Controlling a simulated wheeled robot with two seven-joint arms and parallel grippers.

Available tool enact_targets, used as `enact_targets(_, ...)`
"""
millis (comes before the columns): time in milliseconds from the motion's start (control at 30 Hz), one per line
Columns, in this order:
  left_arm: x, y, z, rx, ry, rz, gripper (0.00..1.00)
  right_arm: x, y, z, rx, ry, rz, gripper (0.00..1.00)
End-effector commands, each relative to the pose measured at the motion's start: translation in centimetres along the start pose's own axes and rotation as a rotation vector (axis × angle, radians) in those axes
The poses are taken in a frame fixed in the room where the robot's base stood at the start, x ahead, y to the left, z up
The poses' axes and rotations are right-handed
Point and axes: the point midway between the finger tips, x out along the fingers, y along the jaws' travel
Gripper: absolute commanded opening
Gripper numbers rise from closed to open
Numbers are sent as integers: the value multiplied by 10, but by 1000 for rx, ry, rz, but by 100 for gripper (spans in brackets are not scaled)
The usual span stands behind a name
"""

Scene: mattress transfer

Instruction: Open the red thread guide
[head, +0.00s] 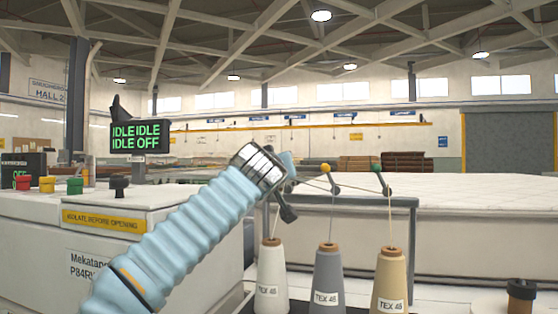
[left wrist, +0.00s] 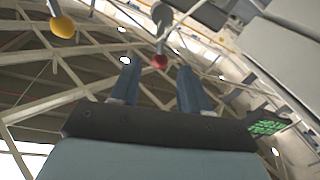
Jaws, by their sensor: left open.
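The red thread guide shows in the left wrist view as a red ball (left wrist: 160,61) on a grey arm, framed between the fingertips of my left gripper (left wrist: 157,68). The fingers are apart, with nothing visibly clamped. I cannot tell how far the ball is from them in depth. In the head view my left gripper (head: 289,165) is at the left end of the thread stand and hides the red ball. The yellow-balled guide (head: 325,168) is just to its right, and also shows in the left wrist view (left wrist: 62,27). The green-balled guide (head: 376,168) is farther right. My right gripper is not in view.
White (head: 271,280), grey (head: 328,285) and tan (head: 390,282) thread cones stand below the guides. A grey frame bar (head: 365,201) runs behind them. A white machine cabinet (head: 45,245) is at left, a mattress (head: 470,205) behind at right.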

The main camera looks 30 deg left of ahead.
Motion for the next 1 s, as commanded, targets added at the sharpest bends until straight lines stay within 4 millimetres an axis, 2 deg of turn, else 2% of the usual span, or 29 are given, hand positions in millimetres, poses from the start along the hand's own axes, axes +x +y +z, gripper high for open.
enact_targets(33,12,1,-4,2,-3,-3,46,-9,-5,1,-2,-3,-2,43)
enact_targets(100,24,0,-4,1,-1,-3,46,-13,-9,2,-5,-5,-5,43)
enact_targets(233,41,1,-2,0,-1,-1,46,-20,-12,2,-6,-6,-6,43)
enact_targets(400,50,0,0,0,0,0,46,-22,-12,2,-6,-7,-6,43)
enact_targets(633,50,0,0,0,-1,1,46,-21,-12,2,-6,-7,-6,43)
enact_targets(933,50,0,0,0,-1,1,1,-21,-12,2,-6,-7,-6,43)
enact_targets(1000,50,0,0,0,-1,0,0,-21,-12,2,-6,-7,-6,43)
